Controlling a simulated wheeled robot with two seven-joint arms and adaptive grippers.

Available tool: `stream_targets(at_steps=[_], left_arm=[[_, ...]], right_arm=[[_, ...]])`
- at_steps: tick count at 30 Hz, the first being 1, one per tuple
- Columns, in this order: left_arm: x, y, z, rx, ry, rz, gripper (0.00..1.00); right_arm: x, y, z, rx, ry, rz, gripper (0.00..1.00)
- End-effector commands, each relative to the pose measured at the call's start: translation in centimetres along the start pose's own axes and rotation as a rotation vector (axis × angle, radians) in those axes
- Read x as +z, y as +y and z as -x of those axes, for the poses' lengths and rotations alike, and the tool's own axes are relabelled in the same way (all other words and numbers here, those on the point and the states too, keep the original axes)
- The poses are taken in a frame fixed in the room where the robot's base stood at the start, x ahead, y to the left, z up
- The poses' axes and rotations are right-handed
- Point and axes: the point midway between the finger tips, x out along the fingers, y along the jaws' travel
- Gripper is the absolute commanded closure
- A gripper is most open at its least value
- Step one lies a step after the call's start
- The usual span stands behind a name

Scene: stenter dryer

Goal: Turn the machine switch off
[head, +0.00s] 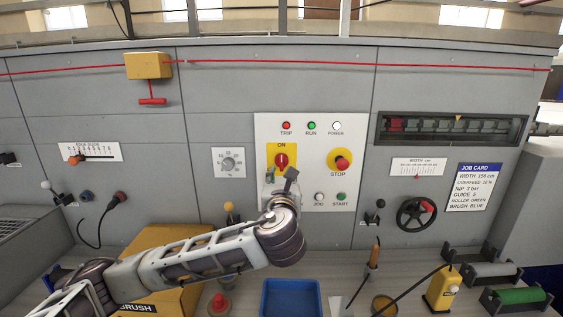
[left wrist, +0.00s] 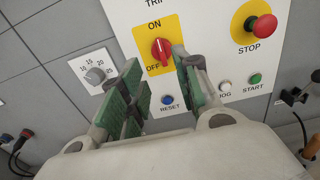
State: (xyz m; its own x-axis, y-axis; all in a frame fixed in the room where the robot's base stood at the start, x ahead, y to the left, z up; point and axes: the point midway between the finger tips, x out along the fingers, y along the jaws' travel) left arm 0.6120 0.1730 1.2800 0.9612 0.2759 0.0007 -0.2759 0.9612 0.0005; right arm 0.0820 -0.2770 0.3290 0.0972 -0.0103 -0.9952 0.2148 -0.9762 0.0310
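The machine switch is a red rotary knob (head: 281,160) on a yellow plate, upper left on the white control panel (head: 326,140). Its handle stands about upright, towards the ON label; the wrist view shows the knob (left wrist: 161,50) with OFF at its lower left. My left gripper (head: 281,176) is just below the knob in the head view. In the left wrist view my left gripper (left wrist: 161,88) is open, with green pads apart and nothing between them. The knob appears beyond and above the gap; I see no contact. My right gripper is not in view.
The red STOP button (head: 340,161) on yellow is right of the switch. A blue RESET button (left wrist: 167,99) shows between the fingers; the green START button (head: 341,196) is lower right. A dial (head: 229,162) is to the left. A blue tray (head: 291,298) lies below.

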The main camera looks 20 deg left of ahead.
Motion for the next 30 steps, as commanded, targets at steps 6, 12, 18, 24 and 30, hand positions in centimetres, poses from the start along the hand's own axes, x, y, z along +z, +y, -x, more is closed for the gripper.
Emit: stream_targets(at_steps=[6, 12, 18, 24, 30], left_arm=[[0.1, 0.1, -2.2, 0.003, 0.001, 0.0, 0.68], [0.1, 0.1, -4.5, 0.003, 0.002, -0.001, 0.68], [0.1, 0.1, -6.7, 0.002, 0.001, 0.0, 0.68], [0.1, 0.1, -8.8, 0.003, 0.001, 0.0, 0.68], [0.1, 0.0, -10.9, 0.002, 0.001, 0.0, 0.68]], right_arm=[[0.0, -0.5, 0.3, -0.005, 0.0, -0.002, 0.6], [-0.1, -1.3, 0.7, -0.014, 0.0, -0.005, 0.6], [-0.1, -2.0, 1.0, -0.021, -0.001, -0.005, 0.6], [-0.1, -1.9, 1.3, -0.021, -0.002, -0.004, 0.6], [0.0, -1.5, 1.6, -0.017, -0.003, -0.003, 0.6]])
